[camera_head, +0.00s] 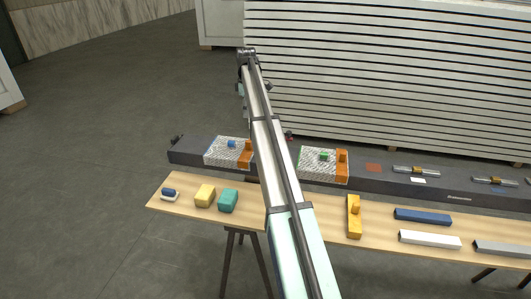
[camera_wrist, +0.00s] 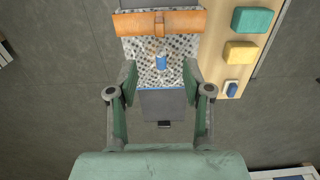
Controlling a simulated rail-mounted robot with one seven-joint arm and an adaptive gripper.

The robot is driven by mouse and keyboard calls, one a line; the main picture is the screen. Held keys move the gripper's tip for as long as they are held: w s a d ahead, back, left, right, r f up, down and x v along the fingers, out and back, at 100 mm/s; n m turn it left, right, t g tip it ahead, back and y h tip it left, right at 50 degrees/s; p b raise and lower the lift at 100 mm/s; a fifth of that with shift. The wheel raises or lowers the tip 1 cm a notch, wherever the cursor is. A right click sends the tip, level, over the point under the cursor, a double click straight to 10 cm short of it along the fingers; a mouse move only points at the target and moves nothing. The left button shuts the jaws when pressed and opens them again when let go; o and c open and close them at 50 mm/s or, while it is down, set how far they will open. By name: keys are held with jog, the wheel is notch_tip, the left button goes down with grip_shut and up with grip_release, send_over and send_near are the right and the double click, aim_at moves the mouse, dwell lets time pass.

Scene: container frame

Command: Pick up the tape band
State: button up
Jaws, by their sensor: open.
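I cannot tell for certain which piece is the tape band. An orange band (camera_wrist: 188,22) lies across the far end of a speckled pad (camera_wrist: 136,47) in the wrist view. In the head view it shows on the left pad (camera_head: 246,156), partly beside my arm. A small blue piece (camera_wrist: 161,62) stands on the speckled pad, and also shows in the head view (camera_head: 231,144). My gripper (camera_wrist: 160,72) is open and empty above the pad, its fingers either side of the blue piece's line. The orange band is beyond the fingertips. The gripper is not clear in the head view.
A wooden table (camera_head: 180,205) holds a blue-and-white piece (camera_head: 170,194), yellow block (camera_head: 205,195), teal block (camera_head: 228,200) and several bars. A dark beam (camera_head: 186,152) carries a second speckled pad (camera_head: 315,167) with a green piece and orange part. White stacked panels (camera_head: 400,70) stand behind.

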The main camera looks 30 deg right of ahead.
aim_at(248, 141)
notch_tip(248, 141, down, 12)
jog(key=p, duration=0.3)
jog(key=shift+r+p, duration=0.15)
jog(key=shift+p, duration=0.25)
jog(key=shift+w+a+f+p, duration=0.15)
jog(key=shift+f+p, duration=0.55)
jog(key=shift+f, duration=0.65)
jog(key=shift+w+a+f+p, duration=0.15)
jog(key=shift+f+p, duration=0.5)
jog(key=shift+f, duration=0.7)
jog(key=shift+d, duration=0.1)
grip_shut()
